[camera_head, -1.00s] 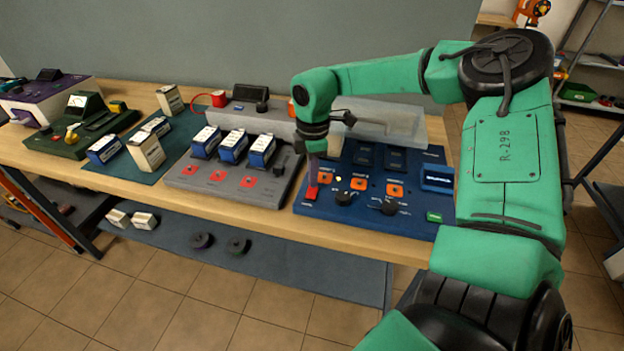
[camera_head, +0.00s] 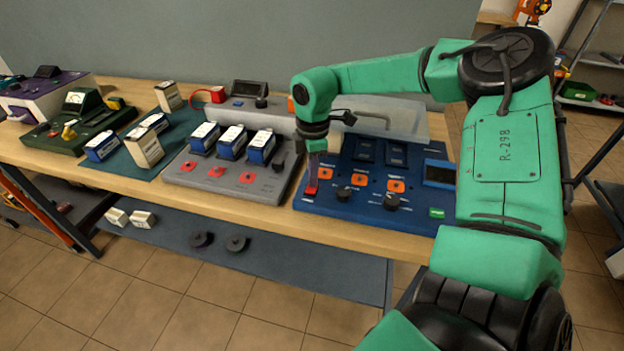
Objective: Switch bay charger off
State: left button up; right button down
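A blue charger panel (camera_head: 340,208) sits on the bench, with dark empty bays at its back, orange buttons, black knobs and a green label. Its small display (camera_head: 440,174) is dark. A red switch (camera_head: 311,188) is at its left front corner. My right gripper (camera_head: 315,178) points down right at the red switch and partly hides it. Its fingers look like one narrow dark shape, so I cannot tell whether they are apart, or whether they touch the switch. My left gripper is not in view.
A grey charger (camera_head: 212,182) with several blue-and-white batteries and red buttons stands left of the panel. Further left are a teal mat (camera_head: 178,150), a green device (camera_head: 75,128) and a purple-and-white one (camera_head: 40,98). My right arm crosses above the panel's right side.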

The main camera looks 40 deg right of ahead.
jog(key=shift+s+f, duration=0.1)
jog(key=shift+r+p, duration=1.6)
jog(key=shift+r, duration=1.9)
jog(key=shift+r, duration=0.1)
